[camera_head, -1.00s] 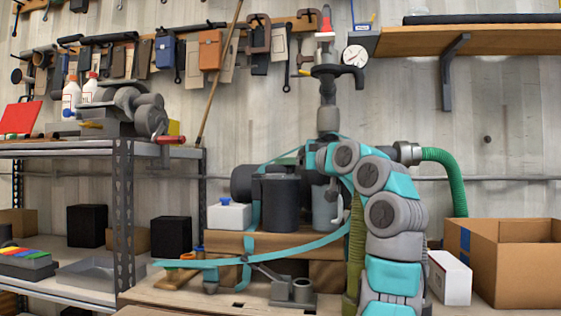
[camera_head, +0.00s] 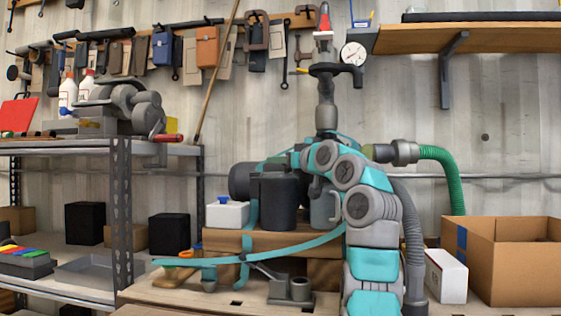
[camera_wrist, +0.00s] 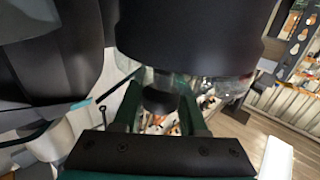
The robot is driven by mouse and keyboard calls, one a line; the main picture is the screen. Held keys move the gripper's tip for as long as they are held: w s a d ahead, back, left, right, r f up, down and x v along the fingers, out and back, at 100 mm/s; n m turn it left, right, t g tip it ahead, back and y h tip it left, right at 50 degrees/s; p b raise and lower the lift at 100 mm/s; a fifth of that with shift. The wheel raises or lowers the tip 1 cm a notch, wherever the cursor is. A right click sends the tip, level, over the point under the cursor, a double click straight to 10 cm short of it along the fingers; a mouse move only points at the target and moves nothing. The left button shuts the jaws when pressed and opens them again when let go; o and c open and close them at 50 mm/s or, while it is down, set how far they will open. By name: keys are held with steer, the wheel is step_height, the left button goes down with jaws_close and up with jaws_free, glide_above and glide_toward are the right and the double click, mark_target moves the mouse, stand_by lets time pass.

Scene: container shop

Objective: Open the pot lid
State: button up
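A dark grey pot-like canister (camera_head: 279,205) stands upright on a wooden block on the workbench in the head view. A lighter grey vessel (camera_head: 322,212) stands to its right, partly hidden by my arm. I cannot tell for sure which is the pot, and no lid shows clearly as a separate part. In the wrist view my gripper (camera_wrist: 160,108) shows two dark green fingers spread apart. A small dark round piece (camera_wrist: 160,101) shows between them; contact is unclear. A large black cylinder (camera_wrist: 190,35) fills the top of that view. My gripper is not clearly visible in the head view.
A white box with a blue top (camera_head: 227,214) stands left of the canister. A teal strap (camera_head: 290,248) crosses in front. A white carton (camera_head: 446,276) and an open cardboard box (camera_head: 515,265) are at right. A metal shelf (camera_head: 70,146) stands at left.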

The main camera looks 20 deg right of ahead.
jaws_close()
stand_by(0.9)
